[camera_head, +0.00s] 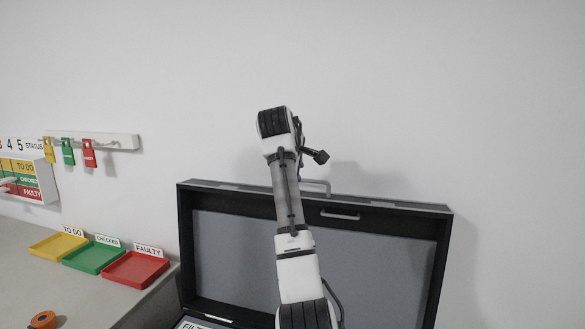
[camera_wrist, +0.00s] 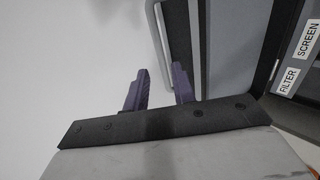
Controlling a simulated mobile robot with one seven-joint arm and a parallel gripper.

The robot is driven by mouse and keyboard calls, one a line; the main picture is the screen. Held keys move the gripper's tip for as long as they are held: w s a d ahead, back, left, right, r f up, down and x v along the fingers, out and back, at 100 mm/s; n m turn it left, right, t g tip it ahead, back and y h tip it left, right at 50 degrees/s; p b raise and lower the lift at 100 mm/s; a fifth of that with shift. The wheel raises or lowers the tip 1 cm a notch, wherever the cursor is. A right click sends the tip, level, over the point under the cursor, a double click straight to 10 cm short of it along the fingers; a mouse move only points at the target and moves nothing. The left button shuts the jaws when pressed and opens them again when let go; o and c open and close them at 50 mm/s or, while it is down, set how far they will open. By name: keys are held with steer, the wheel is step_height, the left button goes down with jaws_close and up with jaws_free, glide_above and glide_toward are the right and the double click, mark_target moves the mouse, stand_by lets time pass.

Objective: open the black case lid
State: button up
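The black case lid (camera_head: 420,215) stands raised, about upright, in the head view, its grey inner face towards me. My arm crosses in front of it and hides its middle. A grey handle (camera_head: 315,187) shows at the lid's top edge; a bar handle, probably the same one, shows in the wrist view (camera_wrist: 160,40). My gripper (camera_wrist: 160,88) is open in the wrist view, its two dark purple fingers apart beside the lid's edge. The bar's near end lies between the fingertips in the picture; I cannot tell whether they touch.
Left of the case, a grey counter (camera_head: 25,265) carries yellow (camera_head: 58,246), green (camera_head: 94,257) and red (camera_head: 134,268) trays and an orange roll (camera_head: 43,320). Coloured tags (camera_head: 68,152) hang from a wall rail. FILTER (camera_wrist: 288,81) and SCREEN labels show inside the case. The wall stands close behind the lid.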

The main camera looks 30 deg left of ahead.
steer(key=b+v, duration=0.1)
steer(key=v, duration=0.5)
steer(key=shift+s, duration=0.2)
steer(key=shift+r, duration=0.1)
